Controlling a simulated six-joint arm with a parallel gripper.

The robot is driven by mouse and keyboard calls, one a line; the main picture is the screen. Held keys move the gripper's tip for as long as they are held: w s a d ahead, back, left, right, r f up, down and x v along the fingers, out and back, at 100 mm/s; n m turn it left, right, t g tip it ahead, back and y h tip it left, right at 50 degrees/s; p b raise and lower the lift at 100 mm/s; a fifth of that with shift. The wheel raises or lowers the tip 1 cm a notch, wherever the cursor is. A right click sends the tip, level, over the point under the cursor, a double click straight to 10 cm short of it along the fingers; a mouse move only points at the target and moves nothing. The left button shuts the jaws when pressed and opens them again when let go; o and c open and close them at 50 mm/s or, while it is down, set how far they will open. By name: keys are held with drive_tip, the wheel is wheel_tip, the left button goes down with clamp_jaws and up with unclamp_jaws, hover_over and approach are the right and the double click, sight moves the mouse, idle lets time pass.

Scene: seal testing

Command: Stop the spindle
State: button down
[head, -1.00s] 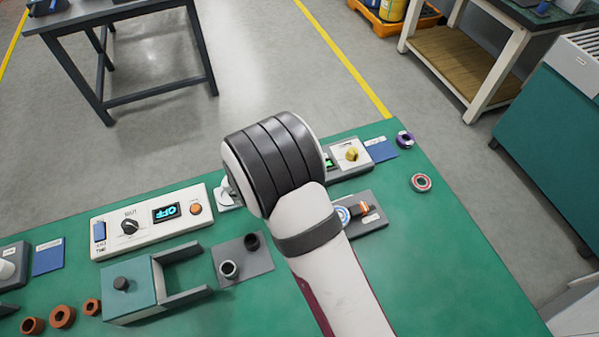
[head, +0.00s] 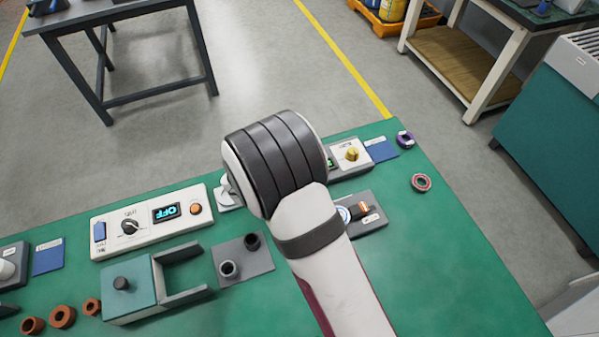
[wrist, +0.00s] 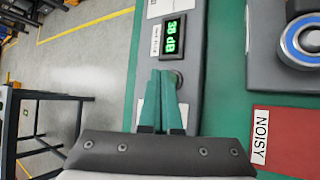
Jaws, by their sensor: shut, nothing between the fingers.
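My gripper (wrist: 167,85) shows in the wrist view with its two teal fingers together and nothing between them. A green display (wrist: 174,36) on that panel reads about 38 dB. A blue-ringed round part (wrist: 304,40), possibly the spindle with a bearing, sits on a grey block at right. It also shows beside my arm in the head view (head: 345,214). Whether it turns is unclear. My arm hides the fingers there.
A brass knob (head: 352,154) stands on the panel behind my arm. A red mat marked NOISY (wrist: 285,140) is at right. Loose rings (head: 421,183) lie on the green bench.

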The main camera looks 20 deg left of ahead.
drive_tip(key=shift+r, duration=0.25)
drive_tip(key=shift+r, duration=2.5)
